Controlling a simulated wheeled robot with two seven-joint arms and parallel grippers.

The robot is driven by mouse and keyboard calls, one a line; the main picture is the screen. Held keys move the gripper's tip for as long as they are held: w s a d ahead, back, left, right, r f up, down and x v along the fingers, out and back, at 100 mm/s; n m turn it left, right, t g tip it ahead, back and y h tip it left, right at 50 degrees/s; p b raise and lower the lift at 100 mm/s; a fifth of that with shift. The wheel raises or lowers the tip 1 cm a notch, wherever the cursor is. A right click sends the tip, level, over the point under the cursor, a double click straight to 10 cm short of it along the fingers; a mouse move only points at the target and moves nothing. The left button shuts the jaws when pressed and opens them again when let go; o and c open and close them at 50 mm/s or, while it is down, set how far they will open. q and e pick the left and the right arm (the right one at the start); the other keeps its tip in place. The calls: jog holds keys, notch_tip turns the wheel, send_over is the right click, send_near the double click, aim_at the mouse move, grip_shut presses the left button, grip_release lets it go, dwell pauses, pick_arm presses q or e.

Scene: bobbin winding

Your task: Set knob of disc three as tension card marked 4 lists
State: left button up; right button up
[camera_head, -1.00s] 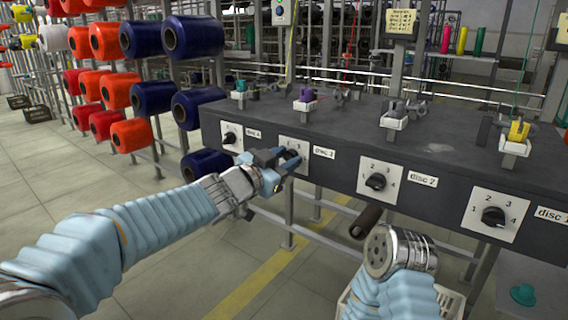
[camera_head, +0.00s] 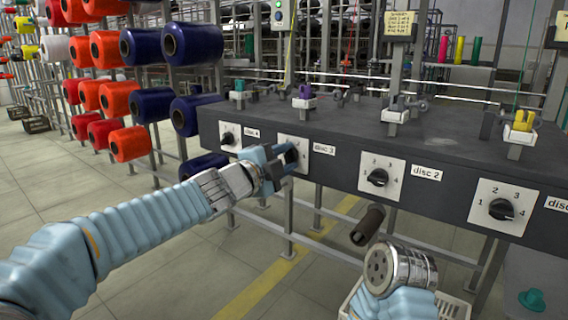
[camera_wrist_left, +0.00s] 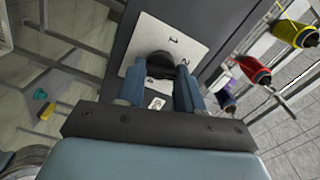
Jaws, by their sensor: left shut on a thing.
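The disc 3 knob (camera_wrist_left: 160,65) is a dark round knob on a white plate (camera_wrist_left: 190,35), seen close in the wrist view. My left gripper (camera_wrist_left: 160,88) is shut on this knob, one blue finger on each side. In the head view my left gripper (camera_head: 284,158) covers the knob and most of its plate, beside the "disc 3" label (camera_head: 324,149). The knob's pointer direction cannot be told. A yellow card (camera_head: 399,23) with small writing hangs at the top, its text too small to read. My right arm shows at the bottom, its gripper out of view.
Other knobs sit on the same dark panel: disc 4 (camera_head: 228,138), disc 2 (camera_head: 378,177) and one at far right (camera_head: 501,209). Clamps with coloured parts stand on top. A dark brown cylinder (camera_head: 368,225) is below the panel. Thread spools (camera_head: 193,40) fill a rack at left.

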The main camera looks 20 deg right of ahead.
pick_arm(q)
jog(key=m, duration=0.2)
jog(key=m+b, duration=0.1)
jog(key=m, duration=0.2)
jog(key=shift+f+m+b, duration=0.25)
jog(key=shift+m+b, duration=0.05)
jog(key=shift+b, duration=0.05)
jog(key=m+b, duration=0.1)
jog(key=m, duration=0.4)
jog(key=shift+m, duration=0.3)
jog(key=m+b, duration=0.3)
jog(key=m, duration=0.7)
jog(key=shift+w+a, duration=0.1)
jog(key=shift+w, duration=0.05)
jog(key=o, duration=1)
jog(key=shift+o, duration=0.2)
